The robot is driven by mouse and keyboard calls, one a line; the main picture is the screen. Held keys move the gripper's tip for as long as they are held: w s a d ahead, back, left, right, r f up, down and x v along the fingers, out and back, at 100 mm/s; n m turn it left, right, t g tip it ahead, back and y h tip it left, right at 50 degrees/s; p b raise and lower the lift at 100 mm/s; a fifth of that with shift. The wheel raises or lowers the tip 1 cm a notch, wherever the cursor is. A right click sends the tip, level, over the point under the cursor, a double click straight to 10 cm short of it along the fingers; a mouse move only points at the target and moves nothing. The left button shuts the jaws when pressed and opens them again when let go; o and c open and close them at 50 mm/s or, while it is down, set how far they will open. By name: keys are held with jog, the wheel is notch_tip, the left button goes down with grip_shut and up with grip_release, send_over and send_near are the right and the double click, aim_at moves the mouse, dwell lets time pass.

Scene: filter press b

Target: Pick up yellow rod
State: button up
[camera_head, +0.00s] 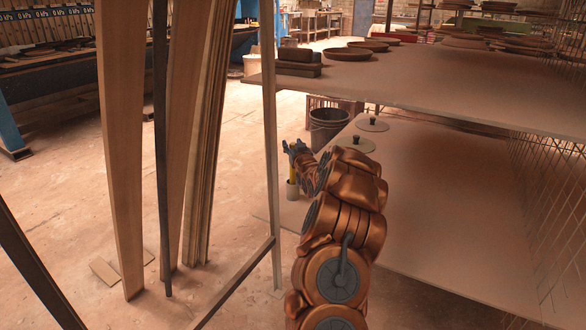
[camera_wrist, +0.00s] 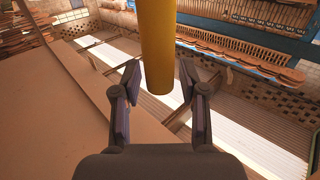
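The yellow rod (camera_wrist: 156,45) hangs into the wrist view from the top edge, with its near end at mid-frame. My gripper (camera_wrist: 160,78) is open, with one finger to each side of the rod's near end. Gaps show between the rod and both fingers, and I cannot tell how deep the rod sits between them. In the head view, my gripper (camera_head: 296,149) is small and partly hidden by my copper-coloured arm.
The lower shelf (camera_head: 440,215) is largely bare, with small round lids (camera_head: 372,125) at the back. An upper shelf (camera_head: 440,85) with dishes overhangs it. A dark bucket (camera_head: 328,127) stands behind. Upright planks (camera_head: 122,140) and a metal post (camera_head: 270,140) stand left of my arm.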

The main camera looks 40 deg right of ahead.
grip_shut()
dwell(0.5)
